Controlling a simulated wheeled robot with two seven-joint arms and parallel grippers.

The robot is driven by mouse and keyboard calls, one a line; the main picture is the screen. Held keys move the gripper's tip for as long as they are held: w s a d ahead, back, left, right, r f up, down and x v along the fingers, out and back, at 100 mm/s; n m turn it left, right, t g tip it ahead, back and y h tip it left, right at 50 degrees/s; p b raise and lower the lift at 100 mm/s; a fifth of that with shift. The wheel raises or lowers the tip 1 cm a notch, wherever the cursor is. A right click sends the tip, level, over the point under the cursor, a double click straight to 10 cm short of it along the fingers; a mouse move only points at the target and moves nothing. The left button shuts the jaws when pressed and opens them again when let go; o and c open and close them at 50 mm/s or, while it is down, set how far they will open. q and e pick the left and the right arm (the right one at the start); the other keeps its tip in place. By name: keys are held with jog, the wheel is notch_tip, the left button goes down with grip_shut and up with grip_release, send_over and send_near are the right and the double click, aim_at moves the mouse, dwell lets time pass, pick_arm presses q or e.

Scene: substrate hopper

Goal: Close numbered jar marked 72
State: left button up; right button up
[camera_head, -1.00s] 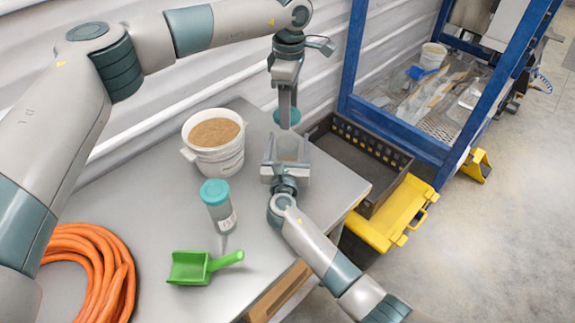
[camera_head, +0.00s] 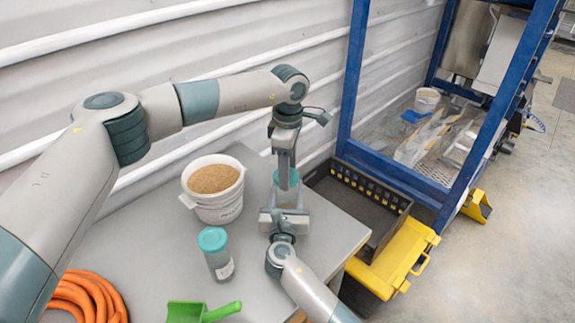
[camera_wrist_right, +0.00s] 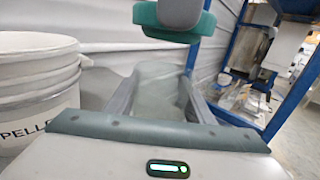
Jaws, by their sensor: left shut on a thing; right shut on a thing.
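A clear jar (camera_head: 288,197) stands upright on the table, held by my right gripper (camera_head: 284,217), which is shut around its body. The right wrist view shows the pale, see-through jar (camera_wrist_right: 157,92) between the fingers. My left gripper (camera_head: 285,168) points down above it, shut on a teal lid (camera_head: 287,180). In the right wrist view the lid (camera_wrist_right: 172,22) hangs above the jar's mouth, with a gap between them, and slightly to the right. No number is readable on the jar.
A second jar (camera_head: 216,254) with a teal lid stands in front. A white bucket of brown pellets (camera_head: 213,188) is to the left. A green scoop (camera_head: 201,312) and an orange hose (camera_head: 88,298) lie nearer. A black crate (camera_head: 358,207) and yellow case (camera_head: 399,258) are at the right.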

pick_arm(q)
jog(key=shift+f, duration=0.2)
dwell(0.6)
jog(key=shift+f, duration=0.85)
jog(key=shift+f, duration=0.6)
dwell(0.3)
jog(key=m, duration=0.6)
jog(key=shift+s, duration=0.1)
jog(key=m, duration=0.6)
jog(key=shift+a, duration=0.15)
jog(key=m, duration=0.6)
jog(key=shift+a, duration=0.15)
jog(key=m, duration=0.4)
jog(key=shift+m, duration=0.4)
jog(key=o, duration=1)
jog(key=shift+a, duration=0.1)
